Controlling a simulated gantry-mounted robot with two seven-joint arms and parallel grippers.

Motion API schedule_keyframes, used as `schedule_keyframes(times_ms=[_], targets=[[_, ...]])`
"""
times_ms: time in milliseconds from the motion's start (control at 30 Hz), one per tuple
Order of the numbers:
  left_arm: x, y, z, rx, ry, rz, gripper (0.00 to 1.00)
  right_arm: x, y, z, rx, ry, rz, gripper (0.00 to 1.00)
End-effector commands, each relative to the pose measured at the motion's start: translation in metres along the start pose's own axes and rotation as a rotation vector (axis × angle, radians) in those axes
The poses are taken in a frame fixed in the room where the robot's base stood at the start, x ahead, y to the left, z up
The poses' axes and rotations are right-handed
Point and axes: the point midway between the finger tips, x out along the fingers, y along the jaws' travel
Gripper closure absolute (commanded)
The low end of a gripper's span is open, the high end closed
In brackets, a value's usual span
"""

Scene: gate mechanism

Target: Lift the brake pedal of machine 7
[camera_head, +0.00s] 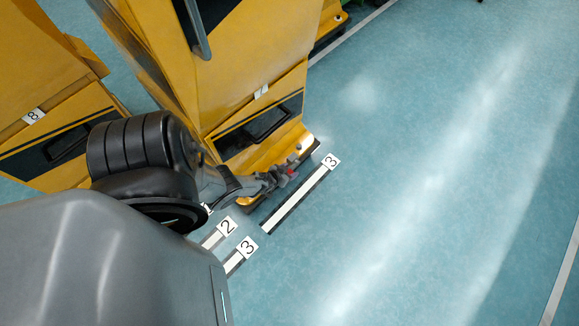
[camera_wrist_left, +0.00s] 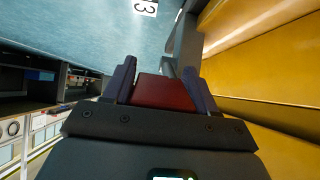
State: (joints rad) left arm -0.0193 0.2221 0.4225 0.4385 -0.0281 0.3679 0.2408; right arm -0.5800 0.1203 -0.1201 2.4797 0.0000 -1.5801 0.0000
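Machine 7 (camera_head: 230,60) is a tall yellow cabinet with a "7" label and a dark slot in its lower front. My left gripper (camera_head: 284,178) is low at its front foot, beside the yellow base. A small red part, seemingly the brake pedal (camera_head: 292,172), shows at the fingertips. In the left wrist view the red pedal (camera_wrist_left: 165,92) fills the gap between the two fingers of my left gripper (camera_wrist_left: 162,82), which appear to press on both its sides. The pedal's lower end is hidden by the gripper body. My right gripper is not in view.
Yellow machine 8 (camera_head: 50,120) stands at the left. Floor strips numbered 2 (camera_head: 227,227) and 3 (camera_head: 331,161) lie near machine 7's foot. A grey post (camera_wrist_left: 185,40) rises beside the pedal in the wrist view. Blue floor (camera_head: 430,150) is clear at the right.

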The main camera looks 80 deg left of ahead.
Motion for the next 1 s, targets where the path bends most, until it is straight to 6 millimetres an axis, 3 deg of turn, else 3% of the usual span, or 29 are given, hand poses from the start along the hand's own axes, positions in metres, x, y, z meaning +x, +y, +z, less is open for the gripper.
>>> schedule_keyframes(times_ms=[33,100,533,1000], targets=[[0.0,0.0,-0.001,0.0,0.001,0.0,0.35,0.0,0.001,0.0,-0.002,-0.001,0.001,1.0],[0.0,0.0,-0.001,0.0,0.001,0.0,0.26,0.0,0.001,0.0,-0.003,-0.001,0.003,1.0],[-0.008,0.0,-0.001,0.001,-0.001,-0.001,0.26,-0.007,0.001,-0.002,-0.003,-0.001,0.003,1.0],[-0.077,0.0,-0.004,0.001,-0.001,-0.001,0.26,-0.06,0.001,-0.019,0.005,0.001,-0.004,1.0]])
